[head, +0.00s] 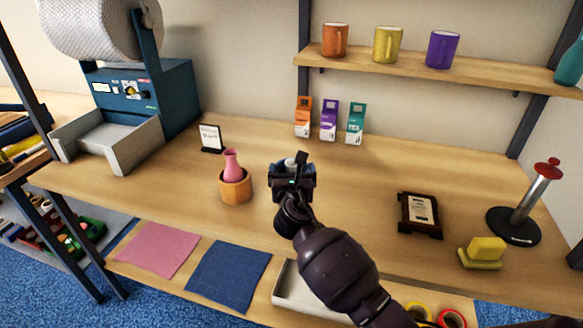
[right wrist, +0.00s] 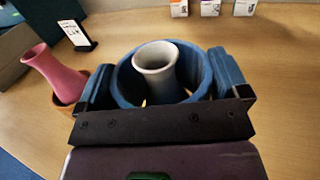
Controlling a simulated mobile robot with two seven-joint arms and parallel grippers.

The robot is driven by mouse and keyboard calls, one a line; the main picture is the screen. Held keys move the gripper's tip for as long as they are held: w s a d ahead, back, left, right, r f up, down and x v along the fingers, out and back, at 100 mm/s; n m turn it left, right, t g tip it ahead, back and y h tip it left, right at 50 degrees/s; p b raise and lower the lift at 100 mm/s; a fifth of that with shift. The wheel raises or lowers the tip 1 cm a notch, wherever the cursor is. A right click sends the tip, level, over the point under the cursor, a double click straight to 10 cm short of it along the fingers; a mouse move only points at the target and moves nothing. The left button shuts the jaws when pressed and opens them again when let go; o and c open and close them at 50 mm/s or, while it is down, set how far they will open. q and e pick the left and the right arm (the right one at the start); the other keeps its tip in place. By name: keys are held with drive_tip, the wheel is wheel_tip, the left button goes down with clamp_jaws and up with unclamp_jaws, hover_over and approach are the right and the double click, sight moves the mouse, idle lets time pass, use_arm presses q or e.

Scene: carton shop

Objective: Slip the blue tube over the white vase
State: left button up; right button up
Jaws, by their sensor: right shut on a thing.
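The blue tube (right wrist: 124,80) is a wide ring between the two fingers of my right gripper (right wrist: 162,78), which is shut on its outside. The white vase (right wrist: 158,60) stands inside the ring, its flared mouth showing through the opening, nearer the far wall. How far down the tube sits around the vase is hidden. In the head view my right gripper (head: 292,178) points down at mid-table and covers nearly all of the tube and vase; only a pale bit of the vase (head: 300,156) shows above it. My left gripper is not in view.
A pink vase (head: 231,163) stands in an orange tube (head: 235,188) close to the left. A small sign (head: 211,138) and several small cartons (head: 329,122) stand behind. A dark framed plaque (head: 420,215) lies to the right. Table between these is clear.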

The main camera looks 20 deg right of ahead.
wheel_tip(320, 180, down, 2)
drive_tip(key=shift+b, duration=0.4)
drive_tip(key=shift+f+b, duration=0.4)
drive_tip(key=shift+f, duration=0.4)
drive_tip(key=shift+f+b, duration=0.35)
drive_tip(key=shift+f, duration=0.5)
drive_tip(key=o, duration=0.5)
drive_tip(key=shift+r, duration=0.1)
